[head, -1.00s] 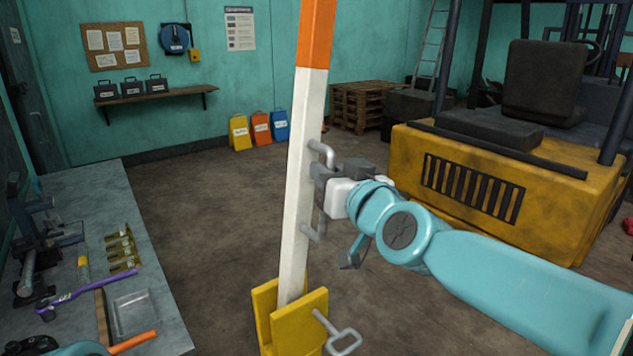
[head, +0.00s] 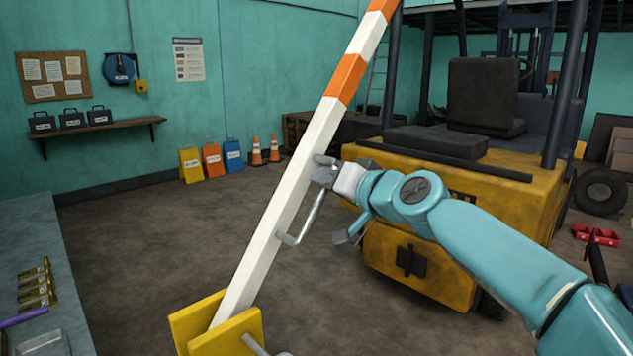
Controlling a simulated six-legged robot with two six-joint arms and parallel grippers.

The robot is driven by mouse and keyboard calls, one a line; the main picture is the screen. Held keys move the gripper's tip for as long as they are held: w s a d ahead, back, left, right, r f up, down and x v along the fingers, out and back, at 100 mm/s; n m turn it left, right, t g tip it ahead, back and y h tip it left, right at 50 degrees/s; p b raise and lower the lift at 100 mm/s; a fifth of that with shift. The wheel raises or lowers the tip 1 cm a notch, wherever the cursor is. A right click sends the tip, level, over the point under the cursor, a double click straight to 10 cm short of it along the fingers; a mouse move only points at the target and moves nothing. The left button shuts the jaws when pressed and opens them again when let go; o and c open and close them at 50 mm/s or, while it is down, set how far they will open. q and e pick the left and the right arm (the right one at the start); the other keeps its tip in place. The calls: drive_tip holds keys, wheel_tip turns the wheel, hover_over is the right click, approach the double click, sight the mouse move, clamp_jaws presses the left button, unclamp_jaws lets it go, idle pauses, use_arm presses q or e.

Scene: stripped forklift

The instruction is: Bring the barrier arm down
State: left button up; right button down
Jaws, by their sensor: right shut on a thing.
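The barrier arm (head: 319,126), a white and orange striped bar, leans to the right from its yellow pivot bracket (head: 225,328) at the bottom. A grey bar handle (head: 307,217) is fixed along its right side. My right gripper (head: 325,174) is shut on the handle near its upper end. A grey metal piece (head: 262,347) sticks out of the bracket's side and is cut off by the bottom edge. My left gripper does not show.
The yellow forklift (head: 430,265) stands behind my right arm, on the side the bar leans toward. A grey workbench (head: 30,245) is at the left. Colored cases (head: 212,160) and traffic cones (head: 256,151) stand by the back wall. The floor left of the bar is clear.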

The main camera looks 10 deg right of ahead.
drive_tip(key=w+d+f+m+g+b, duration=0.1)
drive_tip(key=w+d+f+m+b, duration=0.2)
drive_tip(key=f, duration=0.4)
drive_tip(key=w+d+f+m+b, duration=0.2)
drive_tip(key=w+d+f, duration=0.1)
drive_tip(key=d+f, duration=0.3)
wheel_tip(320, 180, down, 17)
drive_tip(key=w+d+m+g+y+b, duration=0.1)
drive_tip(key=w+d+m+b, duration=0.1)
drive_tip(key=m+b, duration=0.2)
drive_tip(key=shift+w+d+y+b, duration=0.25)
drive_tip(key=shift+d+y+b, duration=0.1)
drive_tip(key=shift+b, duration=0.65)
drive_tip(key=shift+f, duration=0.2)
drive_tip(key=c, duration=1.2)
unclamp_jaws()
drive_tip(key=shift+r, duration=0.1)
drive_tip(key=shift+d+r, duration=0.1)
